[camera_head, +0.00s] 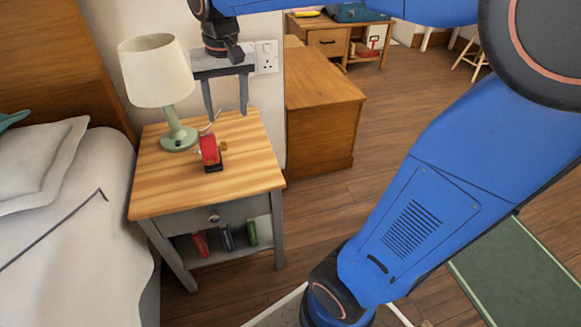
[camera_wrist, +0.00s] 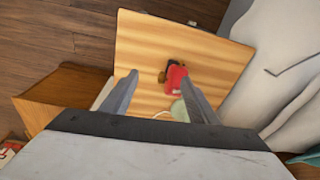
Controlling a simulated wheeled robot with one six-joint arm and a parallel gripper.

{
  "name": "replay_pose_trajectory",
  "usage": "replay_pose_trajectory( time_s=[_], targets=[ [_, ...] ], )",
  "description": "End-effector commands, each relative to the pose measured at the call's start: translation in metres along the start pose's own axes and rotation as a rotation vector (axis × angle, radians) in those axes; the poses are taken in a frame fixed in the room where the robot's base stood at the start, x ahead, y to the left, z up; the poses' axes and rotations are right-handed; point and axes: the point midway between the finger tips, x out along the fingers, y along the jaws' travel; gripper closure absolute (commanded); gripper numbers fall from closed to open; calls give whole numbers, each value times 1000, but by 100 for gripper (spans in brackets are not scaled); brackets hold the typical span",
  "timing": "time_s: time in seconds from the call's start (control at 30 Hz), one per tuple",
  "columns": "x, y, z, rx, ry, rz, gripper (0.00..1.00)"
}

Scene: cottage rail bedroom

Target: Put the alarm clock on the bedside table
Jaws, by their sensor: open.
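A small red alarm clock (camera_head: 209,150) stands on the wooden top of the bedside table (camera_head: 160,200), right of the lamp base. In the wrist view the red clock (camera_wrist: 175,79) sits on the tabletop, beyond and between my fingertips. My gripper (camera_head: 226,110) is open and points down above the back of the table. Its fingers are apart and empty in the wrist view (camera_wrist: 160,78). The clock is clear of both fingers.
A green lamp (camera_head: 178,135) with a cream shade stands left of the clock. The bed (camera_head: 70,230) is close on the table's left. A wooden chest (camera_head: 325,105) stands to the right.

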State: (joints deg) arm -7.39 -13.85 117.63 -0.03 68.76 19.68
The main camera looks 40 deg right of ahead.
Motion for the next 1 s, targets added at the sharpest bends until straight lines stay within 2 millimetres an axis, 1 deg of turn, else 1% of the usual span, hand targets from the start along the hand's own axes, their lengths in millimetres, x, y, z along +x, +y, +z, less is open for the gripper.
replay_pose_trajectory(
  time_s=[0.03,0.27,0.5,0.6,0.7,0.8,1.0],
  targets=[
    [-2,10,15,-11,21,-6,46],
    [4,44,75,-77,105,-21,46],
    [23,74,136,-147,195,-24,46],
    [34,84,158,-173,229,-22,46],
    [44,91,175,-194,257,-19,46],
    [51,96,186,-210,274,-16,46],
    [56,99,193,-220,286,-14,46]
  ],
)
